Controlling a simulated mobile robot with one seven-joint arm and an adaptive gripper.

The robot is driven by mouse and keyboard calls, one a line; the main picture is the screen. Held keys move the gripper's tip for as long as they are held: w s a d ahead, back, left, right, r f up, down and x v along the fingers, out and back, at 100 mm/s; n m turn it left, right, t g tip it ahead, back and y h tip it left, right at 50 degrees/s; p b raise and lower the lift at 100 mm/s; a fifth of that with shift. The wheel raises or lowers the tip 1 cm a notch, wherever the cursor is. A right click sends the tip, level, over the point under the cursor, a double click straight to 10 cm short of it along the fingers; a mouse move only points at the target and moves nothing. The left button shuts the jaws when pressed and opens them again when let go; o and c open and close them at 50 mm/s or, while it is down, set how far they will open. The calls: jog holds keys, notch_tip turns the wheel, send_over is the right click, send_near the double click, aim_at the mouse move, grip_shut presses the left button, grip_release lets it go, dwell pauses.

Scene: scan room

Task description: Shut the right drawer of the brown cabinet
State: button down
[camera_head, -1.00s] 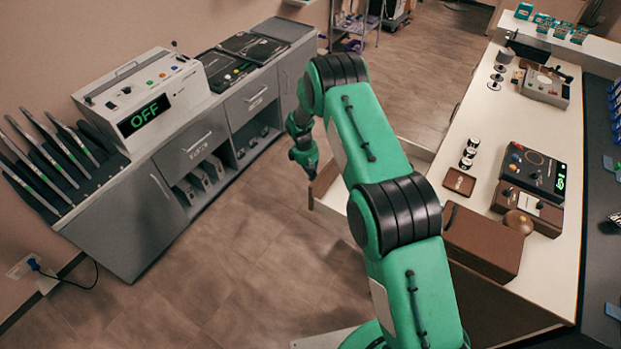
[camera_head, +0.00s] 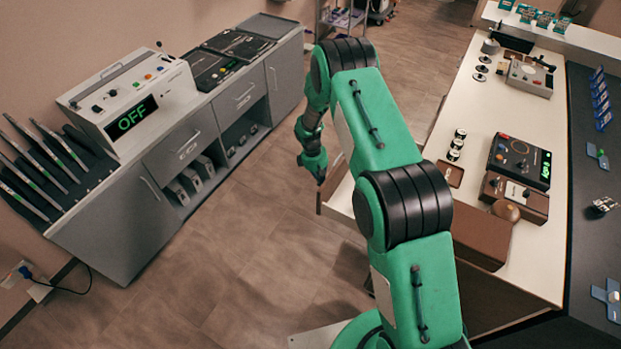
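The brown cabinet stands under a long white counter (camera_head: 440,205) on the right, its front mostly hidden by my arm. An open drawer (camera_head: 342,207) sticks out from it toward the aisle, with pale sides and a brown front (camera_head: 329,188). Much of the drawer is behind my green arm. My gripper (camera_head: 317,172) hangs beside the outer side of the drawer front, close to its upper edge. I cannot tell whether it touches the front. The fingers are small and dark, so their opening is unclear. No held object shows.
A brown box (camera_head: 482,238) sits at the counter's near edge. Devices (camera_head: 519,163) and a small brown tray (camera_head: 449,173) lie on the counter. A grey cabinet (camera_head: 130,215) with an "OFF" machine (camera_head: 130,100) lines the left wall. The floor (camera_head: 240,250) between is clear.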

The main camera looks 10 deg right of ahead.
jog(key=s+d+p, duration=0.1)
jog(key=s+d, duration=1.7)
jog(key=shift+s+d, duration=0.2)
jog(key=shift+w+a, duration=0.1)
jog(key=shift+w+a, duration=0.35)
jog(key=shift+w, duration=0.05)
jog(key=w+a+p+v, duration=0.1)
jog(key=v, duration=0.9)
jog(key=shift+w+a+p, duration=0.35)
jog(key=shift+w+a, duration=0.05)
jog(key=shift+a, duration=0.05)
jog(key=shift+w+f, duration=0.1)
